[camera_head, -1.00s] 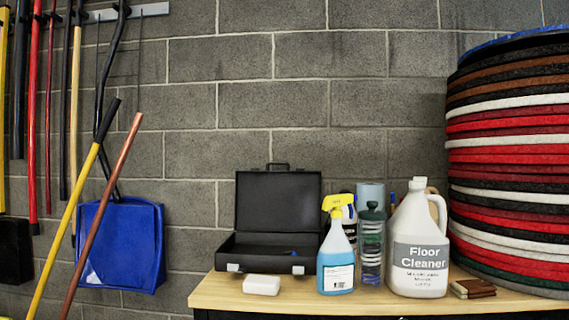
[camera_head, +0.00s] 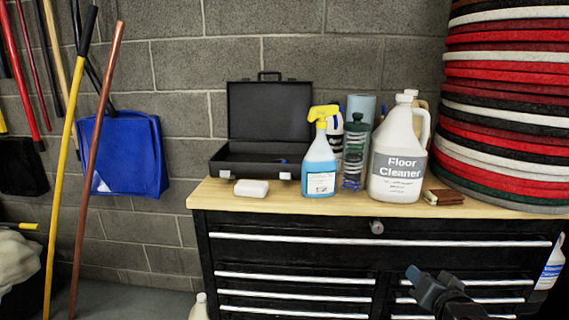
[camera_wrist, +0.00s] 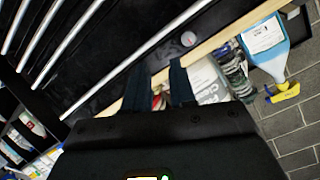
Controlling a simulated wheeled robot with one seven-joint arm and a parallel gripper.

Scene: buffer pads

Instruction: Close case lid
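A black case (camera_head: 226,163) stands on the wooden top of a tool chest, at its left part. Its lid (camera_head: 269,111) is raised upright against the block wall, with a handle on top. A small blue item lies inside the case at its right; the rest of the inside is dark. My gripper (camera_head: 415,274) is low at the right in the head view, in front of the drawers, far below and right of the case. In the wrist view my gripper (camera_wrist: 158,82) shows two dark fingers apart with nothing held between them.
A white block (camera_head: 251,188) sits right in front of the case. A blue spray bottle (camera_head: 319,170) stands close to its right, then a floor cleaner jug (camera_head: 398,160) and a stack of pads (camera_head: 505,110). Yellow and brown poles lean at the left.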

